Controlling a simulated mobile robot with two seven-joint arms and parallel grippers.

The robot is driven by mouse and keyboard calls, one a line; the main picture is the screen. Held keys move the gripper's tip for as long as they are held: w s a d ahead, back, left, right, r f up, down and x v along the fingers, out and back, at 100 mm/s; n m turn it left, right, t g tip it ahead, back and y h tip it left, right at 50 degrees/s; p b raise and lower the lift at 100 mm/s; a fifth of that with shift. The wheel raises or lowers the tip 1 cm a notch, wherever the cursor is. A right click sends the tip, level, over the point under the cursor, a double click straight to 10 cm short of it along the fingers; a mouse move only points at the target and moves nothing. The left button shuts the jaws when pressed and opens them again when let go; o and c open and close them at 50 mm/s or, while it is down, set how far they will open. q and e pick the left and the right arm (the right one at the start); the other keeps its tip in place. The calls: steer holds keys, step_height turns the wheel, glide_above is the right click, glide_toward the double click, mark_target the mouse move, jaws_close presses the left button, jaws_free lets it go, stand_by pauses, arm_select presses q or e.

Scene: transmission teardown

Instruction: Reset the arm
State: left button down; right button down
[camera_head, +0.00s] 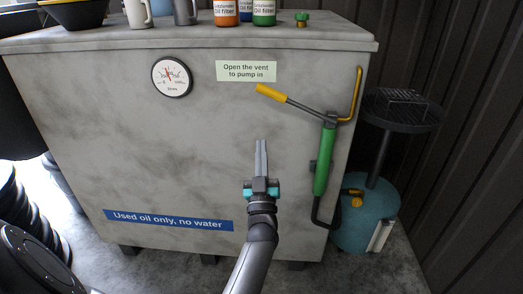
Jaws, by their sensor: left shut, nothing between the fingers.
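My left gripper (261,160) points upward in front of the grey oil tank (130,150), with its two fingers shut together and nothing between them. Its arm comes up from the bottom of the view. The gripper is left of the green hand pump (324,162) on the tank's front and appears apart from it. The pump has a lever with a yellow grip (271,93) that slants up to the left. My right gripper is not in view.
Several oil filters (264,13), mugs and a green-capped vent (301,19) stand on the tank top. A round gauge (172,77) is on its front. A teal drainer (368,218) with a dark round tray (402,112) stands at the right, by a dark corrugated wall.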

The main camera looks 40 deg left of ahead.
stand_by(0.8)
